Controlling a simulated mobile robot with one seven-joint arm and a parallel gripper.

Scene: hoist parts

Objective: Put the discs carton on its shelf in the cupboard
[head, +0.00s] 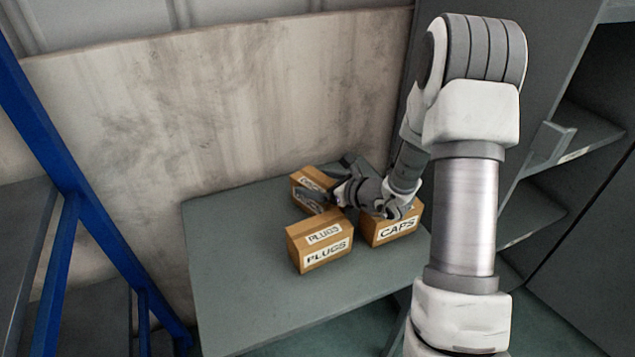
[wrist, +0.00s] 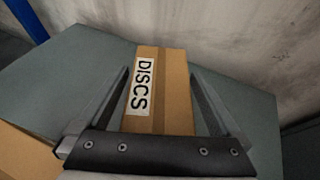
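The discs carton (wrist: 172,85) is a brown box with a white DISCS label. It lies between the two spread fingers of my gripper (wrist: 160,95) in the wrist view, with a gap showing on each side near the tips. In the head view a carton at the back of the table (head: 303,181), its label mostly hidden, sits by my gripper (head: 322,194). My gripper is open. The cupboard (head: 545,215) with grey shelves stands at the right in the head view; part of it is hidden behind my arm.
The plugs carton (head: 320,243) stands in front of my gripper, and the caps carton (head: 392,226) stands to the right under my wrist. The grey table (head: 235,265) is clear at left and front. A blue rack post (head: 75,165) rises at far left.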

